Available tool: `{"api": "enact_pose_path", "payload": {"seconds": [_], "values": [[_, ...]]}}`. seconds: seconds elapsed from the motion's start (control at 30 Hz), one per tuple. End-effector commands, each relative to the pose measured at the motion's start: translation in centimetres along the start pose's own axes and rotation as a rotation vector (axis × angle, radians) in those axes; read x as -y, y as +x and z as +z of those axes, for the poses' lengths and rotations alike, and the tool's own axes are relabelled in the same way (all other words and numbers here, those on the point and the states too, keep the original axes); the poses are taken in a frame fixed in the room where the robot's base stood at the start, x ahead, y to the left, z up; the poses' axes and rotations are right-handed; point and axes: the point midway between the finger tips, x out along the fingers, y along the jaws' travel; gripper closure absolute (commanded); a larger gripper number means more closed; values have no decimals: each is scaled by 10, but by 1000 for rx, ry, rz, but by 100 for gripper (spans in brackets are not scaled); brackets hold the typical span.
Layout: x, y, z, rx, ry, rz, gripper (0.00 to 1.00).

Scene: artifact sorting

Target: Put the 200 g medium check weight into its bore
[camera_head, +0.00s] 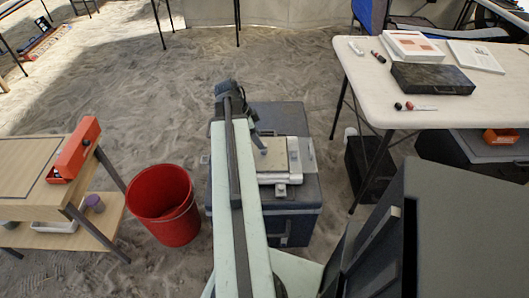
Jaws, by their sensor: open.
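My arm reaches forward over a dark blue case (290,222). My gripper (259,145) hangs beyond the arm's far end, pointing down, and is partly hidden behind my arm. It is open, above or beside a white device with a tan plate (274,160) on the case. I cannot make out a 200 g medium check weight or a bore there; they may be too small or hidden by my arm. An orange holder (77,142) at the left table's edge has small dark and white details, too small to name.
A red bucket (163,203) stands on the sand left of the case. A white table (425,117) at right bears a black box (432,78) and papers. Sand behind the case is clear.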

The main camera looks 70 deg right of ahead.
Motion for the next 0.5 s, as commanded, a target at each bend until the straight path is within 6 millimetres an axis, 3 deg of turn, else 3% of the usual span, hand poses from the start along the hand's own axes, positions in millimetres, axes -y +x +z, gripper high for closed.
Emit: {"api": "enact_pose_path", "payload": {"seconds": [0.03,0.23,0.5], "values": [[0,12,2,0,0,0,46],[0,18,1,0,-2,0,46],[-1,64,-1,0,-1,-1,46]]}}
